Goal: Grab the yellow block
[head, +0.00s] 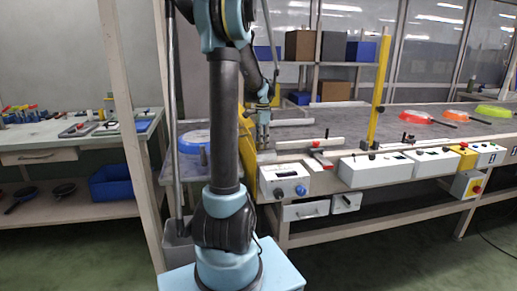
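I cannot make out a separate yellow block for certain. Yellow things in view are a tall upright post (379,85) on the conveyor's front edge, a yellow panel (248,160) partly behind my arm, and small yellow control boxes (466,184) at the right. My gripper (263,146) points down at the left end of the conveyor, just right of the yellow panel. Its fingers are too small to tell whether they are open or shut, or whether anything is between them.
The grey conveyor (350,124) runs right, carrying coloured pans such as an orange-red one (416,117). White control boxes (375,169) and a red-handled clamp (322,158) line its front. A workbench (65,137) with tools stands left; a blue pan (194,142) sits behind a grey post.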

